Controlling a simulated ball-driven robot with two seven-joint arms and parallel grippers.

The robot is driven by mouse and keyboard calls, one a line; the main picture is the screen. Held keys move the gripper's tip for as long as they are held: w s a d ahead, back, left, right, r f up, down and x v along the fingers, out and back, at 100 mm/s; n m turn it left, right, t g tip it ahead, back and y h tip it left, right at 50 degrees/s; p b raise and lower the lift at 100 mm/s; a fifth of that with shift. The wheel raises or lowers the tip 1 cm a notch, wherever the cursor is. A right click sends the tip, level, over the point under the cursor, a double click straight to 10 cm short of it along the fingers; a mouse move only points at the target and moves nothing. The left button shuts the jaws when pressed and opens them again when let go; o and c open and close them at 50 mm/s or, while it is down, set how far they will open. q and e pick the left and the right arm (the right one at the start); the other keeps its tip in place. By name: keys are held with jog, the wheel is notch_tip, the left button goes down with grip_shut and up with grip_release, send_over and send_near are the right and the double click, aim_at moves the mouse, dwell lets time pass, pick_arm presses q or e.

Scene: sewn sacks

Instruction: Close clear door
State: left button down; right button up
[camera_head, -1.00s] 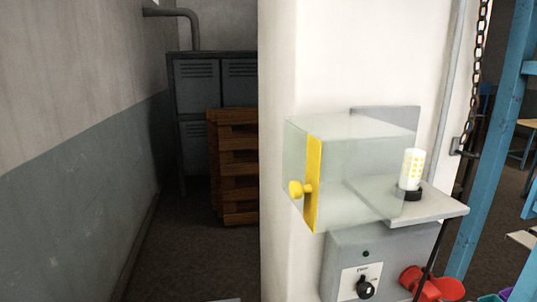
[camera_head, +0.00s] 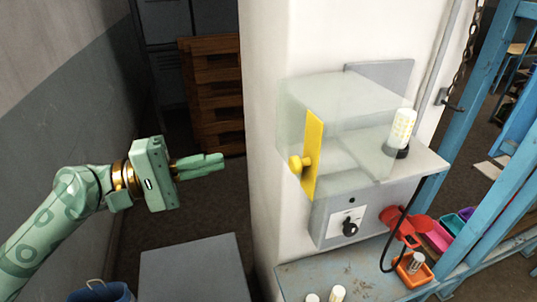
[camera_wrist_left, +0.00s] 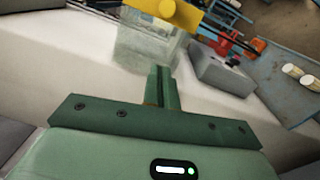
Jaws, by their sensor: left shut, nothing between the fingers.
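My right gripper is not in view.
Below is a grey control box (camera_head: 368,208) with a black knob (camera_head: 350,228).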

aim_at(303, 155)
pick_arm(q)
jog(key=d+p, duration=0.2)
jog(key=d, duration=0.1)
jog(key=d+p, duration=0.2)
jog(key=d, duration=0.1)
jog(key=d+r+p, duration=0.1)
jog(key=d+p, duration=0.1)
jog(key=d, duration=0.2)
jog(key=shift+w+r, duration=0.1)
jog(key=shift+s+d, duration=0.1)
jog(key=shift+s, duration=0.25)
jog(key=shift+w, duration=0.1)
